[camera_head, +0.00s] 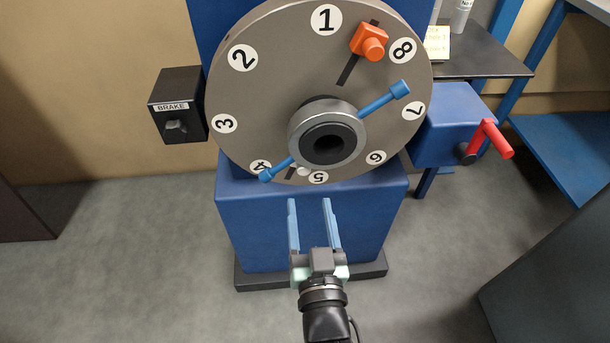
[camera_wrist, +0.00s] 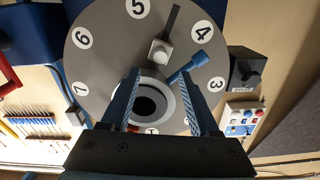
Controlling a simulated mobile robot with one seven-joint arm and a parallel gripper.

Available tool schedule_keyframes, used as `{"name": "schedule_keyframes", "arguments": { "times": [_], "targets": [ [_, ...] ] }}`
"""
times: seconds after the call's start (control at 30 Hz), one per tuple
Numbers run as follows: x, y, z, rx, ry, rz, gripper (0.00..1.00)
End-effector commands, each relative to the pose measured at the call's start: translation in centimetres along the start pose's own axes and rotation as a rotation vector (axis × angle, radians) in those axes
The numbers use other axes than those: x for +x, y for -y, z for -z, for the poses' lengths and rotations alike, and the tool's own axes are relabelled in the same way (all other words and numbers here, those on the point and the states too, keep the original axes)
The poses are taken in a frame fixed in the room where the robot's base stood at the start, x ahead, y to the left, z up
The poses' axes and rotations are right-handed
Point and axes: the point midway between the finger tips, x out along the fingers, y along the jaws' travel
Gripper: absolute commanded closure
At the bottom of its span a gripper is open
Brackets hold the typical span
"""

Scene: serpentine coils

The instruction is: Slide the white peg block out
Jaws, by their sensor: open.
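The white peg block (camera_head: 304,171) sits low on the big grey numbered disc (camera_head: 262,95), near the hub and between numbers 4 and 5. My gripper partly covers nothing of it there. In the wrist view the white peg block (camera_wrist: 160,52) lies at the hub end of a dark radial slot (camera_wrist: 173,18), with a round knob on its face. My gripper (camera_head: 308,202) is open and empty, with its long blue fingers pointing at the lower part of the disc. In the wrist view the fingertips (camera_wrist: 160,70) stand apart on either side of the block's line; contact is not visible.
A blue two-ended bar (camera_head: 378,102) crosses the hub (camera_head: 325,133), one end near number 4. An orange block (camera_head: 369,42) sits in the upper slot. A BRAKE box (camera_head: 178,105) is left; a red crank (camera_head: 490,140) is right. Open floor lies in front.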

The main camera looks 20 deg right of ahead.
Motion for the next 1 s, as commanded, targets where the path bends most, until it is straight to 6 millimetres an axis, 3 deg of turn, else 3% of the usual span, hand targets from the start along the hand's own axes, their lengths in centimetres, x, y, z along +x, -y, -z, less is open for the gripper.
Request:
{"name": "schedule_keyframes", "arguments": {
  "times": [0.2, 0.43, 0.9, 1.0],
  "targets": [
    [3.9, 0.1, -0.1, 0.001, -0.003, 0.002, 0.39],
    [6.8, 0.1, -0.1, 0.001, -0.002, 0.001, 0.39],
    [8.0, 0.0, 0.0, 0.000, 0.000, 0.000, 0.39],
    [8.0, 0.0, 0.0, 0.000, 0.000, 0.000, 0.53]
  ]
}}
